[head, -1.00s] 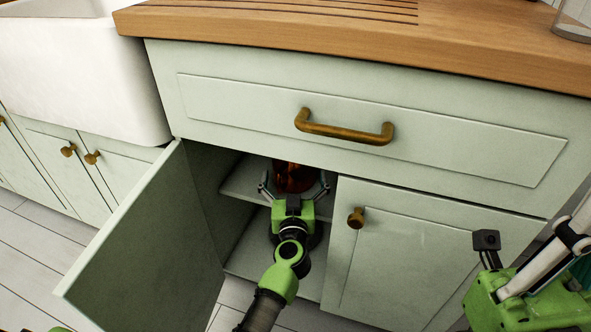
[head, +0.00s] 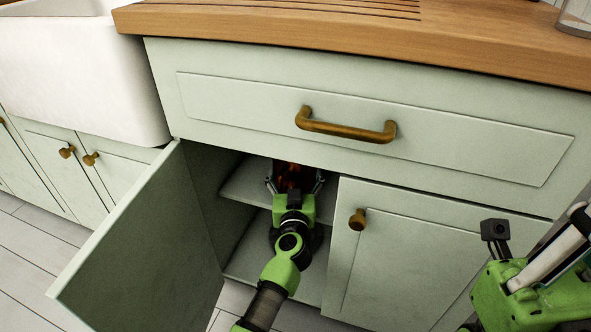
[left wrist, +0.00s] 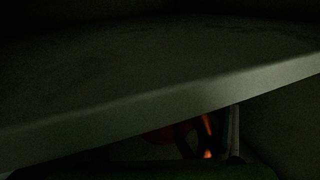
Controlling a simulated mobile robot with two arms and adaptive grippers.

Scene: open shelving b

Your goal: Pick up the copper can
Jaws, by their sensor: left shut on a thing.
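The copper can (head: 291,171) is a dark, orange-glinting cylinder inside the open cabinet, at the upper shelf level. My left gripper (head: 294,182) reaches into the cabinet and is shut on the can, with a finger on each side of it. The gripper's body hides the can's lower part. In the left wrist view a dim orange-red part of the can (left wrist: 207,136) shows below a pale shelf edge. My right gripper (head: 530,290) is only partly in view at the lower right; its fingertips cannot be made out.
The cabinet's left door (head: 140,240) stands open. The right door (head: 420,255) is shut. A drawer (head: 460,135) is closed above the opening. The inner shelf (head: 245,185) and cabinet walls are close around my left gripper.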

